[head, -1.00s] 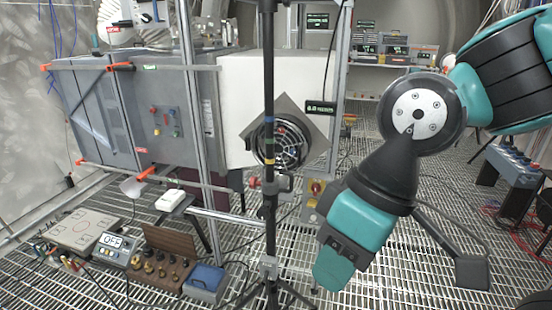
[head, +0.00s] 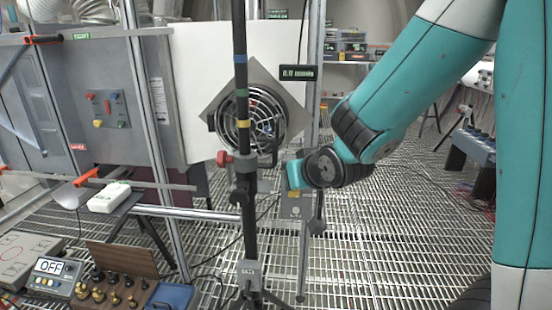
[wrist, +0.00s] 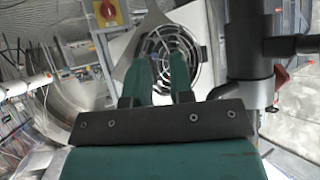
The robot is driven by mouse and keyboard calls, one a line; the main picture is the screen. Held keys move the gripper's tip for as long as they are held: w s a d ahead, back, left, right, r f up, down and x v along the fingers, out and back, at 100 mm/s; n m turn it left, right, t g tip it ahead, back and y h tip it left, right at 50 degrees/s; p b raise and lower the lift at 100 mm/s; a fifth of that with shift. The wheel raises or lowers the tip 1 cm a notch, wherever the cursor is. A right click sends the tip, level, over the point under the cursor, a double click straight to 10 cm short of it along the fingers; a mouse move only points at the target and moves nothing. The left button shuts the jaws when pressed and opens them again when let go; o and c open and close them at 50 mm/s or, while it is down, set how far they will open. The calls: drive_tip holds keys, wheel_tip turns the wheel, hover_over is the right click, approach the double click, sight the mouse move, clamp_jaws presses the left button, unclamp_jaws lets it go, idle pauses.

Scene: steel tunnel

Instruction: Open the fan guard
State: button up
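The fan guard (head: 268,118) is a round metal grille on a grey diamond-shaped plate (head: 218,100), fixed to a white panel. It looks closed over the fan, and a dark stand pole (head: 241,60) crosses in front of its left part. In the wrist view the guard (wrist: 192,50) lies beyond the fingertips. My gripper (wrist: 161,57) has two teal fingers standing apart with nothing seen between them. The right finger overlaps the guard in that view; contact cannot be told. In the head view my wrist is below and right of the guard, and the fingers are not clearly visible.
The stand pole with its red-knobbed clamp (head: 224,158) is close to the guard. A grey switch box (head: 297,200) is below right. A metal post (head: 312,100) stands right of the plate. Instruments and a wooden block (head: 120,262) lie front left.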

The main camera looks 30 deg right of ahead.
drive_tip(key=w+d+t+h+b, duration=0.2)
drive_tip(key=w+d+t, duration=0.2)
drive_tip(key=t, duration=0.1)
drive_tip(key=t+p, duration=0.2)
drive_tip(key=p, duration=0.7)
approach(278, 133)
drive_tip(key=w+r, duration=0.1)
drive_tip(key=w, duration=0.5)
drive_tip(key=w+d+p, duration=0.1)
drive_tip(key=w, duration=0.3)
drive_tip(key=shift+w+d+f+p, duration=0.2)
drive_tip(key=shift+w+f+p, duration=0.1)
clamp_jaws()
drive_tip(key=shift+s, duration=0.1)
